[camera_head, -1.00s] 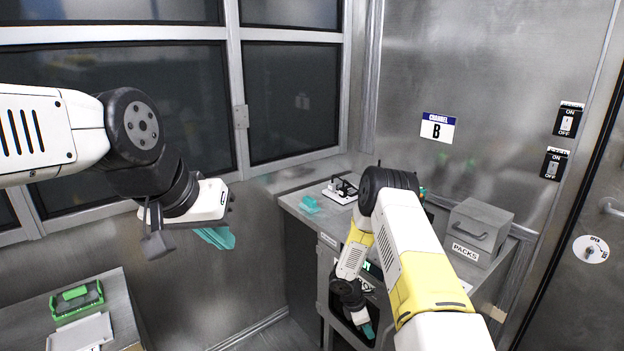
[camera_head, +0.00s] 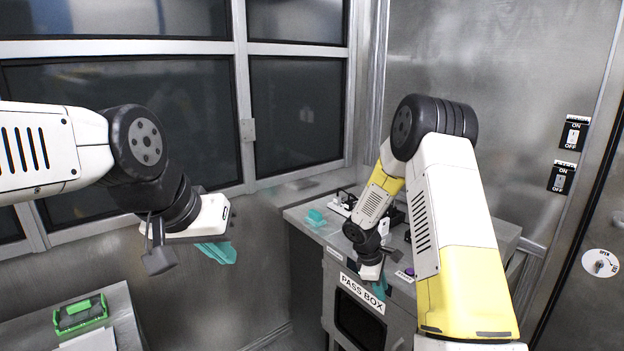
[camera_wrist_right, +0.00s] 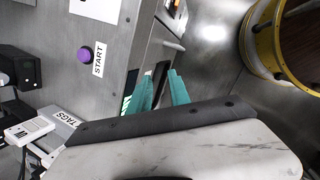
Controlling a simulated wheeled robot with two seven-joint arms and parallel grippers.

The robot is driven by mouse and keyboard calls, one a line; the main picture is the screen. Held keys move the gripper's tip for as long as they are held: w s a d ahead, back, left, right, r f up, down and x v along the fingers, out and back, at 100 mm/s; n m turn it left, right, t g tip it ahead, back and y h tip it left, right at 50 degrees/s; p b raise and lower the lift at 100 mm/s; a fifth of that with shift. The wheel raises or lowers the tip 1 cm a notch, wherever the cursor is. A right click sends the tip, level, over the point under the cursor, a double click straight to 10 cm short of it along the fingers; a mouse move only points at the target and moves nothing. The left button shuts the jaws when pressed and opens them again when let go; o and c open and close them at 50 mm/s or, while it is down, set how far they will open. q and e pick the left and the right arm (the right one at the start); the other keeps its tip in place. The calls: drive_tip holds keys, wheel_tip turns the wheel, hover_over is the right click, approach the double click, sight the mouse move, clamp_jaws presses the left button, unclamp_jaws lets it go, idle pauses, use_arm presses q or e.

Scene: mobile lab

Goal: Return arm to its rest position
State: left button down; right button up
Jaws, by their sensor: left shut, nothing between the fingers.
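My right arm (camera_head: 432,190) reaches over the bench from the right, bent at a high dark elbow joint. Its gripper (camera_head: 379,288) points down in front of the cabinet's top edge, beside the PASS BOX label. In the right wrist view its teal fingers (camera_wrist_right: 160,92) stand apart with a visible gap and nothing held between them. My left arm (camera_head: 50,150) comes in from the left. Its gripper (camera_head: 217,254) hangs in the air, teal fingers shut and empty, away from any surface.
The PASS BOX cabinet (camera_head: 332,290) stands below the right gripper. A purple START button (camera_wrist_right: 84,54) is close by. A teal item (camera_head: 316,216) lies on the bench. A green rack (camera_head: 82,314) sits at lower left. Open space separates the two benches.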

drive_tip(key=s+r+m+t+y, duration=0.1)
drive_tip(key=s+r+m, duration=0.3)
drive_tip(key=r, duration=0.6)
drive_tip(key=s+r+m+t+y, duration=0.15)
drive_tip(key=s+r, duration=0.35)
drive_tip(key=r, duration=0.6)
drive_tip(key=s+a+r+m+t+y, duration=0.1)
drive_tip(key=s+a+r+m, duration=0.2)
drive_tip(key=s, duration=0.6)
drive_tip(key=s+a+r+m+t+y, duration=0.1)
drive_tip(key=s+a+r+m+y, duration=0.1)
drive_tip(key=s+r, duration=0.6)
drive_tip(key=shift+s+a+r+m, duration=0.25)
drive_tip(key=shift+s+a+m, duration=0.3)
drive_tip(key=shift+s+m, duration=0.45)
drive_tip(key=shift+w+t+y, duration=0.15)
drive_tip(key=shift+t+y, duration=0.1)
